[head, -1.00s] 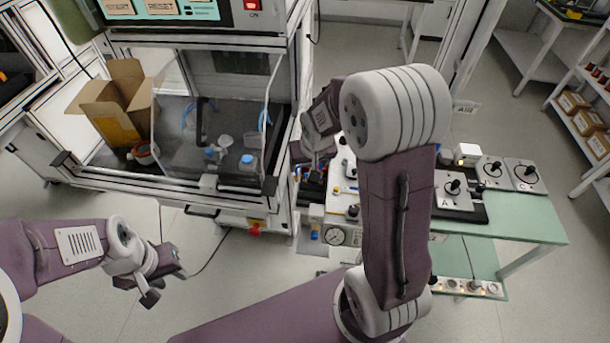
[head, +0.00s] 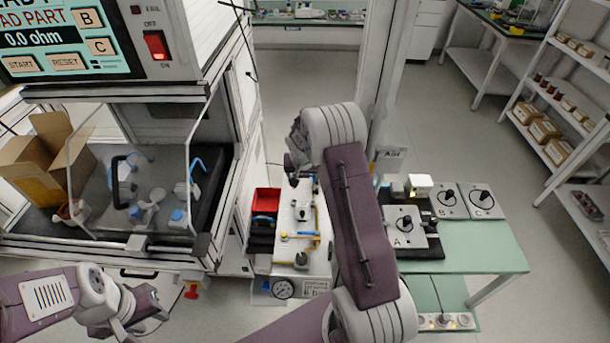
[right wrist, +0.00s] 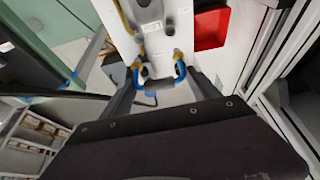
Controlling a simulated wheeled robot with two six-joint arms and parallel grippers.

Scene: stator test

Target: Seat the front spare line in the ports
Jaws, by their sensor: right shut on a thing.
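In the right wrist view a short U-shaped blue line (right wrist: 136,76) lies between the fingers of my right gripper (right wrist: 158,88), which is shut on its grey-blue middle. Its two ends are beside brass ports (right wrist: 177,56) on the white panel (right wrist: 180,20); I cannot tell whether they are in them. In the head view my right gripper (head: 294,178) is over the far part of the white panel, and the line is too small to make out there. My left gripper (head: 140,318) is low at the left, away from the panel; its jaw opening is unclear.
Yellow lines (head: 317,238) and a gauge (head: 283,288) are on the panel unit. The test cabinet is at left. A green table (head: 470,258) with lever boxes (head: 404,228) is at right.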

